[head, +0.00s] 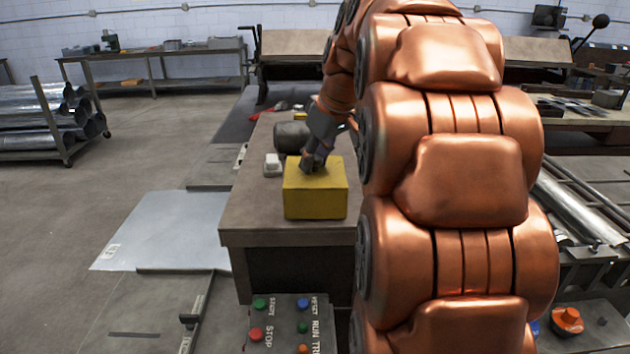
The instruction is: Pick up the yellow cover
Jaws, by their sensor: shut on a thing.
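The yellow cover (315,199) is a box-shaped block on the workbench top (252,205), near its front edge. My gripper (312,166) points down onto the top of the yellow cover and is shut on it. The fingertips are small and dark in this view, so the exact grip is hard to make out. I cannot tell whether the cover is resting on the bench or slightly raised.
A dark cylinder (291,136) and a small white item (272,165) stand behind the cover. A control panel with coloured buttons (285,325) is in front of the bench. A metal sheet (165,230) lies left. My copper arm hides the bench's right side.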

